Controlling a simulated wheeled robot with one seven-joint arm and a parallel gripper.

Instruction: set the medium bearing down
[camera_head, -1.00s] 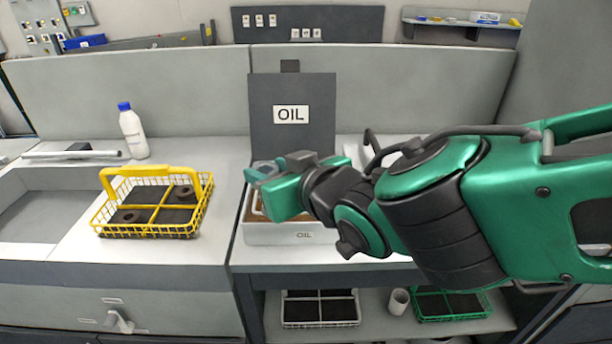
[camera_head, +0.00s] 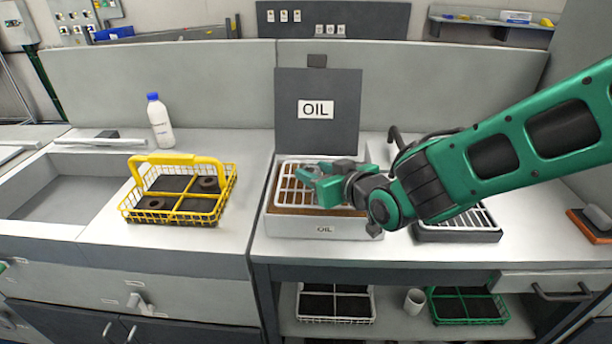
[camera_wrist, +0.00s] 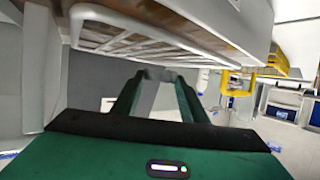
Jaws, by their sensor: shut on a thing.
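My gripper (camera_head: 306,173) is over the white wire grid (camera_head: 284,192) of the oil tray (camera_head: 283,226), near its middle. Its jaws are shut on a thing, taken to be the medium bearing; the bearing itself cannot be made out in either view. In the wrist view the two green fingers (camera_wrist: 157,78) point away from the camera, with the pale grid close by at the top. Whether the held thing touches the grid cannot be told.
A yellow basket (camera_head: 180,159) with ring-shaped bearings (camera_head: 208,184) stands left. A white bottle (camera_head: 161,125) is behind it. A dark rack (camera_head: 455,235) stands right of the oil tray. An upright OIL panel (camera_head: 318,84) stands behind. Baskets (camera_head: 468,306) are on the shelf below.

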